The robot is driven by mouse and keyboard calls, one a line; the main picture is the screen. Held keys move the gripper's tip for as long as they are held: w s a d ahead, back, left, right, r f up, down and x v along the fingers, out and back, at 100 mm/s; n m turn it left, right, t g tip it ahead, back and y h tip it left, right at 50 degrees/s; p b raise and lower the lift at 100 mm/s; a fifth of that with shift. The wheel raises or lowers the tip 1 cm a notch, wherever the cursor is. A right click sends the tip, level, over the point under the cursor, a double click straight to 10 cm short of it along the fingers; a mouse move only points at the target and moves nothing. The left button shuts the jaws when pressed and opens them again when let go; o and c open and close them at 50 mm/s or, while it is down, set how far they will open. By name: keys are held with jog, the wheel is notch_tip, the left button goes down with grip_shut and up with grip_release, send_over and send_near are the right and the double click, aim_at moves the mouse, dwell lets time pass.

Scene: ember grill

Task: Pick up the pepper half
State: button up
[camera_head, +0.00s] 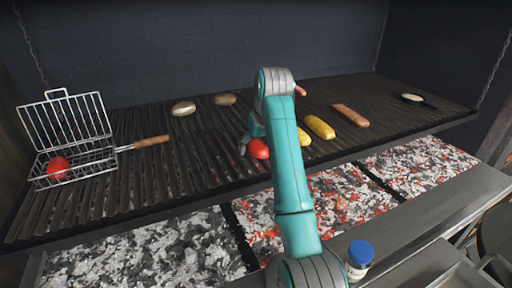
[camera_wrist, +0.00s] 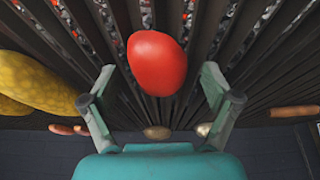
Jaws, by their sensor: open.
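A smooth red pepper half (camera_head: 259,149) lies on the grill grate in the middle of the head view, partly hidden by my arm. In the wrist view the red pepper half (camera_wrist: 157,62) lies on the bars, ahead of my gripper (camera_wrist: 158,82) and centred between its two spread fingers. My gripper (camera_head: 245,143) is open and empty, close by the pepper half; I cannot tell if a finger touches it. A second red piece (camera_head: 58,167) sits in the wire basket at the left.
Corn cobs (camera_head: 320,127) lie just right of the pepper half, also at left in the wrist view (camera_wrist: 35,82). The wire basket (camera_head: 85,118) stands open. Embers (camera_head: 190,245) glow below.

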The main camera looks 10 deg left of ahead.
aim_at(257, 145)
jog(key=c, duration=1.3)
jog(key=shift+o, duration=0.2)
jog(key=shift+r, duration=0.15)
notch_tip(257, 145, up, 9)
jog(key=shift+f, duration=0.1)
jog(key=shift+r, duration=0.5)
